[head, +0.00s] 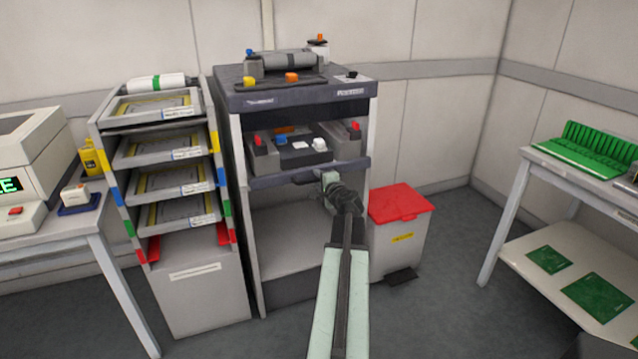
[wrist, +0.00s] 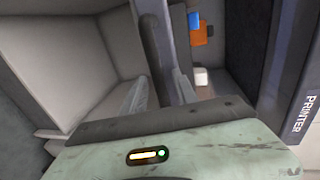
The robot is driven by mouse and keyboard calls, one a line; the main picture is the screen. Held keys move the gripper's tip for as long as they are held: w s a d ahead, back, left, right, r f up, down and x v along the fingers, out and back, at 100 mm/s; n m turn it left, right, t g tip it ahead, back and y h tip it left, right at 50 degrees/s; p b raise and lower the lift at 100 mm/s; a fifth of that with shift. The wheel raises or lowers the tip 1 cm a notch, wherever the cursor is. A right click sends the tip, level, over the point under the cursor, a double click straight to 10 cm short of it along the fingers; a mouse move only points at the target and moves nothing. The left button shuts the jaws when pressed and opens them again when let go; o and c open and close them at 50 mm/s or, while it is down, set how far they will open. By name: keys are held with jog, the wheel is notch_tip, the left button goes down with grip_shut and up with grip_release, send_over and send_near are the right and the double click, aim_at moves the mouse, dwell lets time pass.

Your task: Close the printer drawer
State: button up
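The printer (head: 300,97) is a grey cabinet with a dark top, standing in the middle of the head view. Its drawer (head: 275,181) has a dark front bar and appears pulled out, with its inside showing. My gripper (head: 327,180) is at the right part of the drawer front. In the wrist view, turned sideways, my two grey fingers (wrist: 160,92) are apart, one on each side of a dark bar (wrist: 150,45) at the drawer front. I cannot tell whether they press on it. The printer's label strip (wrist: 298,100) shows at the right.
A red-lidded bin (head: 402,205) stands close to the printer's right. A rack of trays (head: 195,285) stands at its left. A table with green boards (head: 540,190) is at the far right. Open floor lies between bin and table.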

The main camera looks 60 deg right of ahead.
jog(key=shift+w, duration=0.1)
grip_shut()
jog(key=shift+w+d, duration=0.1)
dwell(1.3)
